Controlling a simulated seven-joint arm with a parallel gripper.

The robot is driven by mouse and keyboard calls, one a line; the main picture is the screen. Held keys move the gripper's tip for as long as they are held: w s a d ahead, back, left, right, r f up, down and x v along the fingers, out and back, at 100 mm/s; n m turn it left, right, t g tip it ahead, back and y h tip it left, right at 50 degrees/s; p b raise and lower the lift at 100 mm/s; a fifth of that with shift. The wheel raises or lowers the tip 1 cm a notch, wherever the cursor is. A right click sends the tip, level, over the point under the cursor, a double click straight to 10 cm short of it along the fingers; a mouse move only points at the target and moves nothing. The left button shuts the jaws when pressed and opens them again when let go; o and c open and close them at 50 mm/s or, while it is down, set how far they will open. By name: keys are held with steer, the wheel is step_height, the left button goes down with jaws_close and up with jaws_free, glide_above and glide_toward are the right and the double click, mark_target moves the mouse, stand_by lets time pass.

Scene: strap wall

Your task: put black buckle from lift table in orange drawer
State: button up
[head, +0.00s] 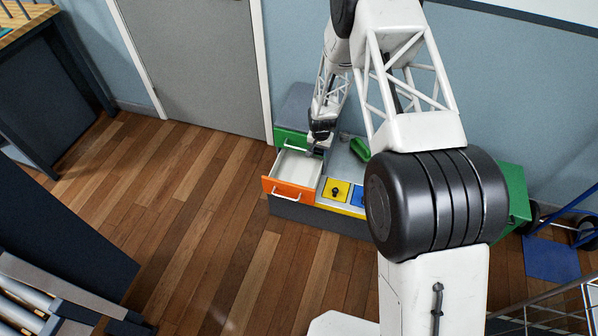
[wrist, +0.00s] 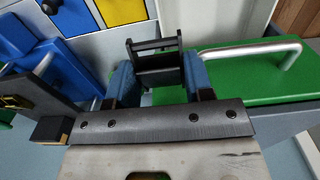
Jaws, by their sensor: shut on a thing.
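My gripper (head: 320,140) is at the back edge of the open orange drawer (head: 290,194), above the bench unit. In the wrist view, my gripper (wrist: 160,80) is shut on the black buckle (wrist: 155,62), a dark frame with crossbars held between the two blue-grey fingers. The buckle is too small to make out in the head view. The orange drawer is pulled out, and its white inside looks empty where it shows. A pale surface (wrist: 222,22), apparently the drawer's inside, lies past the buckle in the wrist view. The lift table cannot be clearly told.
A closed green drawer (head: 290,140) sits behind the orange one; its metal handle (wrist: 270,55) shows at right in the wrist view. A yellow panel with a black knob (head: 336,190) and a blue panel (head: 357,197) are to the right. Floor left of the drawer is clear.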

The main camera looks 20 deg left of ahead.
steer(key=s+a+f, duration=0.3)
steer(key=s+a, duration=0.1)
steer(key=a, duration=0.6)
steer(key=shift+s+f, duration=0.15)
glide_above(294, 181)
steer(key=s, duration=0.2)
steer(key=shift+d+f, duration=0.15)
steer(key=shift+f, duration=3.3)
steer(key=shift+d+f, duration=0.1)
steer(key=shift+f, duration=3.3)
steer(key=shift+f, duration=2.15)
steer(key=shift+f, duration=0.15)
steer(key=o, duration=1)
